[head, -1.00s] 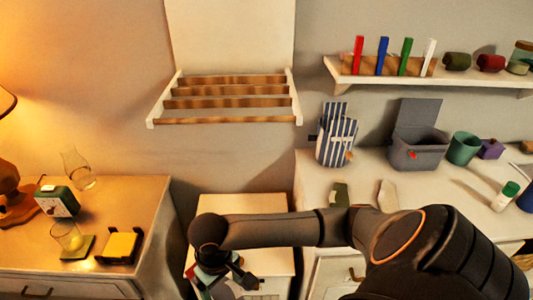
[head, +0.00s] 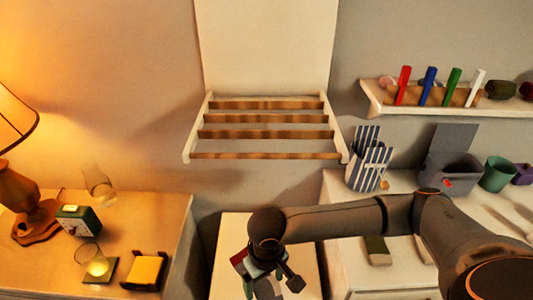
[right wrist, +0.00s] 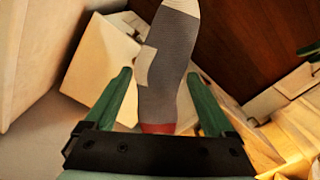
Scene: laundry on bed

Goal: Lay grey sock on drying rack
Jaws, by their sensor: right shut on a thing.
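The drying rack (head: 265,119) is a white wall frame with several wooden slats, folded out and bare. My right gripper (head: 268,277) is below it, in front of the low white cabinet. In the right wrist view, my right gripper (right wrist: 158,78) is shut on the grey sock (right wrist: 168,60). The sock has a white patch, a pale end at the top of the picture and a red end near the gripper's palm. In the head view my wrist hides most of the sock. My left gripper is not in view.
A wooden table on the left holds a lamp (head: 20,175), a green clock (head: 78,221), a glass (head: 90,260) and a yellow note block (head: 145,270). A shelf (head: 450,110) with coloured pegs is right of the rack. A striped bag (head: 370,165) and a grey box (head: 450,172) stand below it.

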